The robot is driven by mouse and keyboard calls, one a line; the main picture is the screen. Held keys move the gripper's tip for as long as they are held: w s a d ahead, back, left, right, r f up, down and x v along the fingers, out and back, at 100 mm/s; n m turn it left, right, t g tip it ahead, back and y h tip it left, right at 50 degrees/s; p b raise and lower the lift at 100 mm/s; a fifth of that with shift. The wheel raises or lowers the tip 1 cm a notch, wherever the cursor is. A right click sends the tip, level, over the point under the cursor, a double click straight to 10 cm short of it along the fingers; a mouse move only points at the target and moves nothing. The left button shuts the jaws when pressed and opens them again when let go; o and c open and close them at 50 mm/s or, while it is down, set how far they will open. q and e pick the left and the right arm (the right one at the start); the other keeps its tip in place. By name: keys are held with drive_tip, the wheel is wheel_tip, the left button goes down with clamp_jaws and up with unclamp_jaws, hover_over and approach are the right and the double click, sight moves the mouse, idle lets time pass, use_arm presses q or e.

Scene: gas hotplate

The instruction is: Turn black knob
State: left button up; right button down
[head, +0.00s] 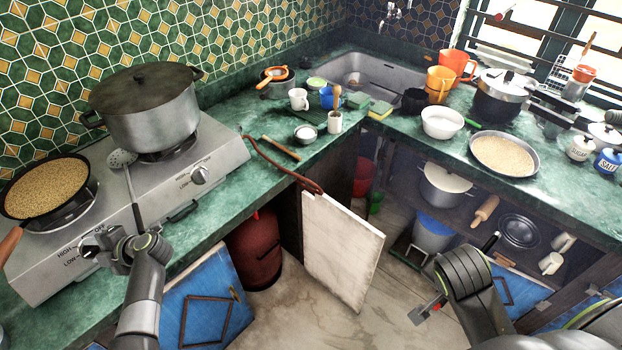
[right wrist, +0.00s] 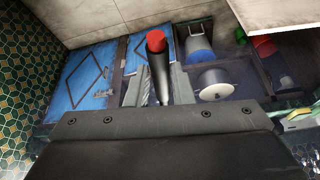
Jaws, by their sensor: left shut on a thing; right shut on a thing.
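The gas hotplate (head: 225,143) stands on the green counter at left. Its black front-left knob (head: 88,250) sits between HIGH and LOW marks, mostly hidden by my left gripper (head: 100,244), which is shut on it. My right gripper (head: 440,292) is out over the floor, far from the hotplate. It is shut on a black stick-like object with a red end, seen in the right wrist view (right wrist: 159,70).
A pan of grain (head: 48,190) is on the near burner, a large lidded pot (head: 150,115) on the far one. A slotted spoon (head: 128,180) lies across the hotplate.

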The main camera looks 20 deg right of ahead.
use_arm(q)
drive_tip(key=o, duration=1)
drive_tip(key=shift+s+d+r+p, duration=0.2)
drive_tip(key=shift+d+r+p, duration=0.05)
drive_tip(key=shift+d+p, duration=0.2)
use_arm(e)
drive_tip(key=shift+r, duration=0.45)
wheel_tip(320, 180, up, 5)
drive_tip(key=p, duration=0.4)
drive_tip(key=shift+f+p, duration=0.1)
drive_tip(key=shift+p, duration=0.3)
use_arm(q)
drive_tip(key=v, duration=1.1)
drive_tip(key=shift+a+f, duration=0.1)
